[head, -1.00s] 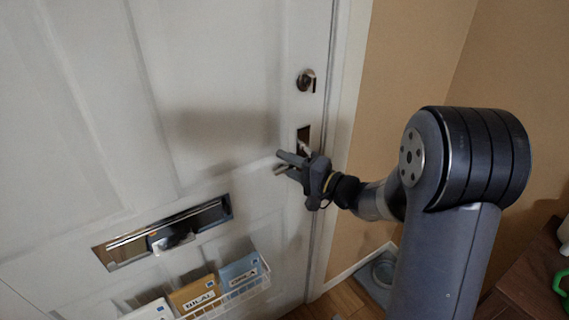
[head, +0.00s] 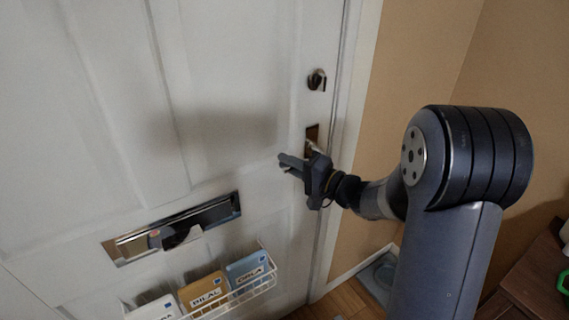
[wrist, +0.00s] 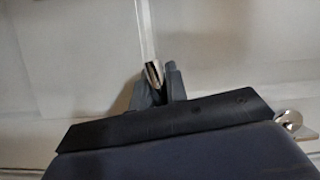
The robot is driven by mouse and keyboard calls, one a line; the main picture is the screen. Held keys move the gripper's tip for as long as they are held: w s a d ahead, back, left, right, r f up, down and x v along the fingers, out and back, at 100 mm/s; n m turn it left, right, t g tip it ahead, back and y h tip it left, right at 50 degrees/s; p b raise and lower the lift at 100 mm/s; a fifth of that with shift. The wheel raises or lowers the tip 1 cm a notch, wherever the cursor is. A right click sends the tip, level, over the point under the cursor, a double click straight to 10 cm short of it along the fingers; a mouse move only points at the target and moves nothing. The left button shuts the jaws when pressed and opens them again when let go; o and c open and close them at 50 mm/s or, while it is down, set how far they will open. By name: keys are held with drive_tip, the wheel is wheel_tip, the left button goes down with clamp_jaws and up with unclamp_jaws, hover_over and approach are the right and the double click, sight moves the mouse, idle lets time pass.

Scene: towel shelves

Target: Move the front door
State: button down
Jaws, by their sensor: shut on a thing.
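The white panelled front door (head: 225,105) fills the left of the head view and looks closed against its frame. A dark lock knob (head: 317,80) sits near its right edge, with the handle's plate (head: 312,134) below. My gripper (head: 292,163) is in front of the door at the handle, largely hiding it. In the wrist view my gripper (wrist: 158,78) is shut on a shiny metal piece (wrist: 152,74), which looks like the door handle.
A letter slot (head: 205,217) is low on the door. A white wire rack (head: 262,287) with name-labelled cards hangs below it. A tan wall (head: 420,90) stands right of the door frame, with a dark wooden cabinet (head: 530,275) at lower right.

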drive_tip(key=shift+w+d+n+b, duration=0.15)
drive_tip(key=shift+n+b, duration=0.25)
drive_tip(key=shift+b, duration=0.55)
drive_tip(key=f+n+h+b, duration=0.1)
drive_tip(key=b, duration=0.4)
drive_tip(key=d+f+n+h+b, duration=0.1)
drive_tip(key=f+n+b, duration=0.1)
drive_tip(key=b, duration=0.3)
drive_tip(key=w+f+n+b, duration=0.1)
drive_tip(key=n+b, duration=0.1)
drive_tip(key=b, duration=0.3)
drive_tip(key=shift+d+f+h, duration=0.2)
drive_tip(key=shift+f+h, duration=0.15)
drive_tip(key=shift+h, duration=0.05)
drive_tip(key=shift+w+n, duration=0.1)
drive_tip(key=shift+n, duration=0.2)
drive_tip(key=shift+r, duration=0.1)
drive_tip(key=s+d+m+t+h+b, duration=0.1)
drive_tip(key=s+d+b, duration=0.2)
drive_tip(key=s, duration=0.5)
drive_tip(key=shift+d+h, duration=0.3)
drive_tip(key=shift+d, duration=0.45)
